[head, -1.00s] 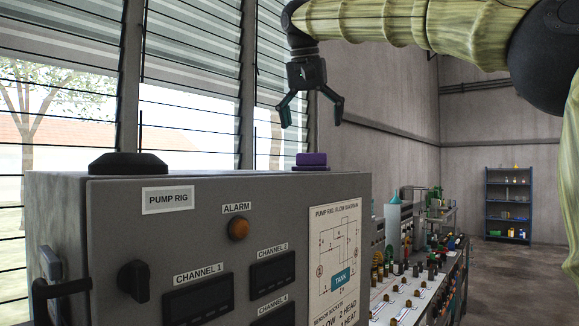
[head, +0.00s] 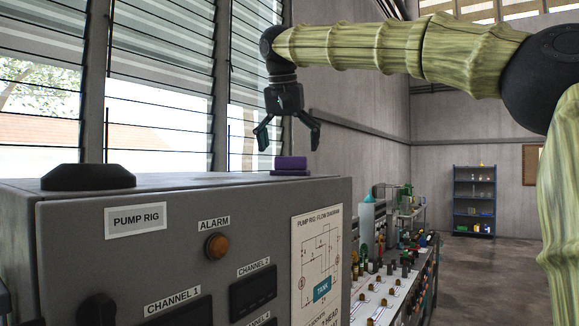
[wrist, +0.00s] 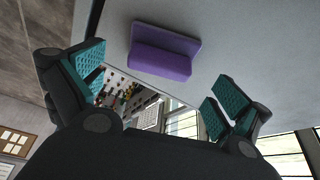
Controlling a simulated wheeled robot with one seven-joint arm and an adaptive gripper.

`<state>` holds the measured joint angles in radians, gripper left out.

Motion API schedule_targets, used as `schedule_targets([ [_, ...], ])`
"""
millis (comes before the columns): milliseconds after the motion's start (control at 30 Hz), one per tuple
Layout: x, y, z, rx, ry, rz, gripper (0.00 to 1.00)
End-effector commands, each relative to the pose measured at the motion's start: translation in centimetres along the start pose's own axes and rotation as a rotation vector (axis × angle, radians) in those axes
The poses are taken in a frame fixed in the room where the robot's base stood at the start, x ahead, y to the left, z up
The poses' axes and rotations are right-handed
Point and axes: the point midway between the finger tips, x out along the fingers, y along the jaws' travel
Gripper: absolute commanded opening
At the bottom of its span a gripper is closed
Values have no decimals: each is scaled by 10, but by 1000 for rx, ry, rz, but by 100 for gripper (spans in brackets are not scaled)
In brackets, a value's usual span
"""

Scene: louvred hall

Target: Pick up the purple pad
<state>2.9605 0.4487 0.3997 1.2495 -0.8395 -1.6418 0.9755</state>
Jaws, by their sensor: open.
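The purple pad (head: 291,163) lies on top of the grey pump rig cabinet (head: 200,182), near its right end. It looks like a small block with a thin flange along one side. In the wrist view the purple pad (wrist: 163,52) shows beyond the fingertips, toward the top of the picture. My gripper (head: 288,140) is open and points down, just above the pad and apart from it. In the wrist view its teal-lined fingers (wrist: 155,92) are spread wide with nothing between them.
Louvred windows (head: 160,80) rise behind. A bench with several small parts (head: 385,290) is at the right. A blue shelf (head: 474,200) stands far back. The cabinet top between dome and pad is clear.

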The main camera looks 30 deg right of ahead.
Motion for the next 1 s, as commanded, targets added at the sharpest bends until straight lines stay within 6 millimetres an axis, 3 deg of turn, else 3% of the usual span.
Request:
schedule_targets([
  [333,35,-1,2,-2,-1,1,100],
  [633,41,-1,3,-1,0,0,100],
  [867,41,-1,3,-1,0,0,60],
  [1000,41,-1,3,-1,0,0,56],
])
